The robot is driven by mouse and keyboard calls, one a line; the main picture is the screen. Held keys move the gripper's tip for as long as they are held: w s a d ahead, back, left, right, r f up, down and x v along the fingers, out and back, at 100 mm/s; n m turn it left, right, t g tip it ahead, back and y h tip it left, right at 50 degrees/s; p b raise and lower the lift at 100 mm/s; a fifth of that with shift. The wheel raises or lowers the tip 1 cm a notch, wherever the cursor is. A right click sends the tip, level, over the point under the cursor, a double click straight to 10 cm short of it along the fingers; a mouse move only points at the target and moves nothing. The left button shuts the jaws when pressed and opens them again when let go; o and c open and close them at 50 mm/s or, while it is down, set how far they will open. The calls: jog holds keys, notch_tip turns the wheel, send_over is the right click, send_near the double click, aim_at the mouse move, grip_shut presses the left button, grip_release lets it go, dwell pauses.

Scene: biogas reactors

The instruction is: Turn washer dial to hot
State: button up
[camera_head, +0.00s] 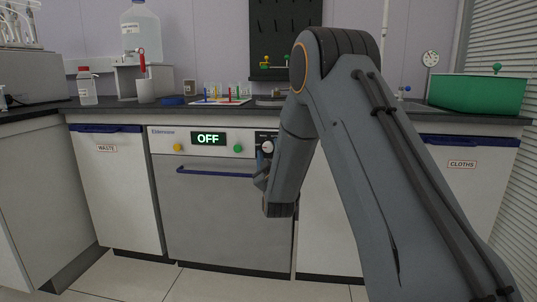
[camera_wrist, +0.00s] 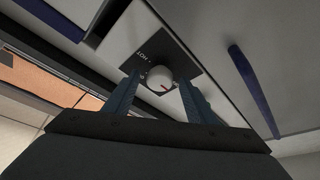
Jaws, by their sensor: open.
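The washer (camera_head: 215,210) is a grey front-loading unit under the counter, with a lit display (camera_head: 208,138) reading OFF. Its dial (camera_head: 267,146) is a round white knob on a dark plate at the panel's right end. In the wrist view the dial (camera_wrist: 160,78) shows a red mark, and the plate carries the lettering HOT beside it. My gripper (camera_wrist: 155,98) is open, with one blue finger on each side of the dial in that view. I cannot tell whether the fingers touch it. In the head view my arm hides part of the gripper.
A yellow button (camera_head: 178,147) and a green button (camera_head: 238,148) flank the display. A blue handle (camera_head: 213,172) crosses the washer door. Cabinets marked WASTE (camera_head: 115,185) and CLOTHS (camera_head: 470,185) stand on either side. The counter above holds bottles and a green box (camera_head: 478,94).

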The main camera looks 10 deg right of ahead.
jog(key=shift+w+r, duration=0.1)
jog(key=shift+w, duration=0.2)
jog(key=c, duration=1)
jog(key=shift+c, duration=0.2)
